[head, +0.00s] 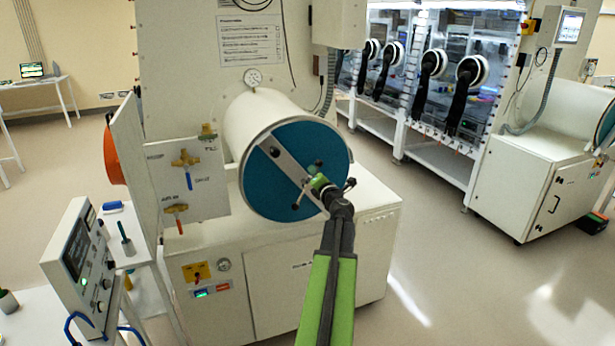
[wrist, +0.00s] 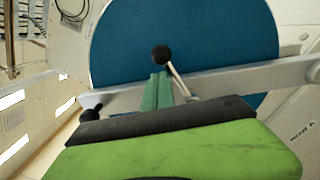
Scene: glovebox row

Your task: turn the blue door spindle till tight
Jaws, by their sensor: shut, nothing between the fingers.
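The blue round door (head: 283,187) closes the end of a white cylindrical chamber, with a grey bar running diagonally across it. The spindle handle (head: 349,185) at the bar's middle has thin arms with black ball ends; my gripper hides its hub. My gripper (head: 318,183) is right in front of the spindle and its fingers are shut with nothing between them. In the wrist view the green fingertips (wrist: 157,92) are over the grey bar, beside a spindle arm with a black ball (wrist: 161,55). I cannot tell whether they touch it.
A valve panel (head: 188,185) with blue and red handles stands left of the chamber. A control box (head: 82,255) is at the lower left. Gloveboxes with black gloves (head: 430,75) stand behind to the right.

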